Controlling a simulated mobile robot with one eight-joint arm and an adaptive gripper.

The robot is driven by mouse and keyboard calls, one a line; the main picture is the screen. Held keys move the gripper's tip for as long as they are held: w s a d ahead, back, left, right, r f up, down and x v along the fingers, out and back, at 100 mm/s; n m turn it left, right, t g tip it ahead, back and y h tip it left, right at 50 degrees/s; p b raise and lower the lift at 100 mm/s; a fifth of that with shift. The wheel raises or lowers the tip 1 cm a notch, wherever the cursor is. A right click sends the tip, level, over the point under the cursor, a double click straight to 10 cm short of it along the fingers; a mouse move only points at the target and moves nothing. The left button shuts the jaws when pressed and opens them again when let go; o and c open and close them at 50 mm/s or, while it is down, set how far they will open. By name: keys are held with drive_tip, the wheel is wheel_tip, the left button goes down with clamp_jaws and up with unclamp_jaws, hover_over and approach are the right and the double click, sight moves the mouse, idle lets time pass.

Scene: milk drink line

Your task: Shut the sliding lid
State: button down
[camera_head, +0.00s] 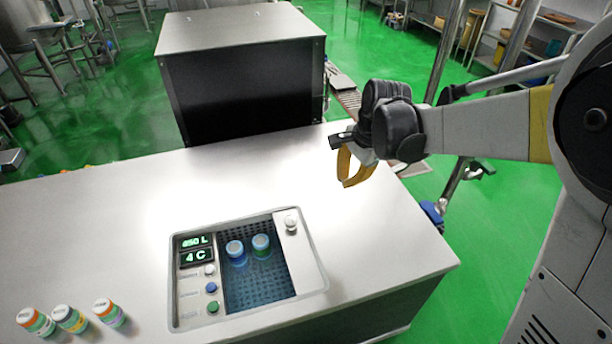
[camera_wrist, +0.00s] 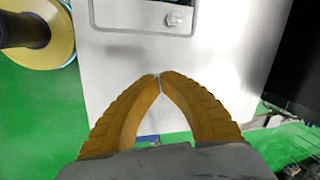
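The sliding lid (camera_head: 302,258) is a light metal panel with a round knob (camera_head: 291,223) near its far end. It sits at the right side of a recessed well (camera_head: 258,291) in the counter, and most of the well is open. Two blue-capped bottles (camera_head: 236,250) (camera_head: 261,243) stand inside the well. My gripper (camera_head: 346,184) is above the counter, beyond and to the right of the lid, apart from it. Its yellow fingers meet at the tips with nothing visible between them in the wrist view (camera_wrist: 160,76). The knob also shows at the top of that view (camera_wrist: 174,18).
A control panel (camera_head: 197,277) with a display and several buttons lies left of the well. Several capped bottles (camera_head: 70,320) stand at the counter's front left. A large dark-fronted metal box (camera_head: 245,95) stands behind. The counter (camera_head: 385,240) right of the well is bare.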

drive_tip(key=w+a+f+m+g, duration=0.1)
drive_tip(key=w+a+f+m, duration=0.15)
drive_tip(key=f, duration=0.45)
drive_tip(key=w+a+f+m+g, duration=0.1)
drive_tip(key=w+f+m, duration=0.25)
drive_tip(key=f, duration=0.25)
drive_tip(key=b, duration=0.4)
approach(302, 227)
drive_tip(key=shift+n+y, duration=0.4)
drive_tip(key=d+f, duration=0.1)
drive_tip(key=f, duration=0.1)
drive_tip(key=d+f, duration=0.1)
drive_tip(key=f, duration=0.1)
drive_tip(key=d+f, duration=0.1)
drive_tip(key=f, duration=0.1)
drive_tip(key=shift+w+d, duration=0.2)
drive_tip(key=shift+w, duration=0.1)
drive_tip(key=a, duration=0.2)
drive_tip(key=shift+s+a+b, duration=0.15)
drive_tip(key=shift+a+b, duration=0.15)
drive_tip(key=shift+a+r, duration=0.25)
drive_tip(key=shift+a, duration=0.45)
